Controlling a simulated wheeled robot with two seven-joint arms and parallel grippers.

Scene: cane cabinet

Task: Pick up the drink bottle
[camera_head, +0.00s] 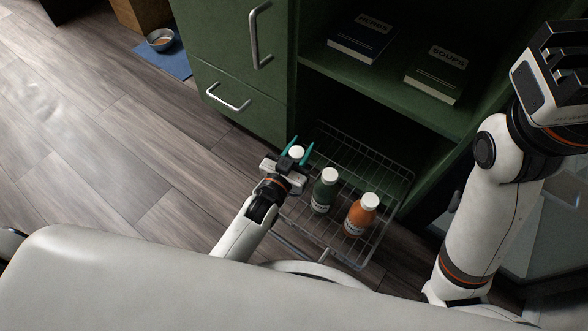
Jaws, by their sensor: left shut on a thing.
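A drink bottle with a white cap (297,152) is between the teal fingers of my left gripper (297,151), which is shut on it. Only its cap shows clearly; the gripper hides its body, so I cannot tell whether it touches the rack. A dark green bottle (325,191) and an orange bottle (360,215), both with white caps, stand upright in the wire basket (384,172), to the right of my left gripper.
The basket is pulled out from a green cabinet (225,50). Two books, one blue (361,37) and one green (437,75), lie on the shelf above. A metal bowl (161,40) stands on a blue mat (172,63) at the upper left. The wooden floor at left is clear.

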